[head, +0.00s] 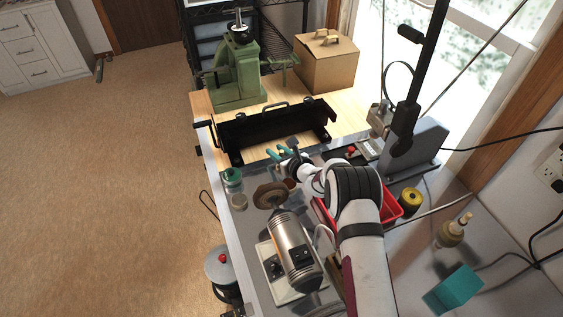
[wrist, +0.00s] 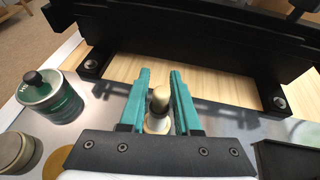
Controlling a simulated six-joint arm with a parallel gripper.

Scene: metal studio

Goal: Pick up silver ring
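No other silver ring can be made out. In the head view my gripper (head: 275,151) is over the bench near the black metal brake, and the post cannot be made out there.
A black metal brake (head: 272,128) stands just beyond my gripper; it also fills the top of the wrist view (wrist: 190,40). A brown round block (head: 270,195), a silver cylinder machine (head: 297,247) and a red tray (head: 390,205) stand nearby.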

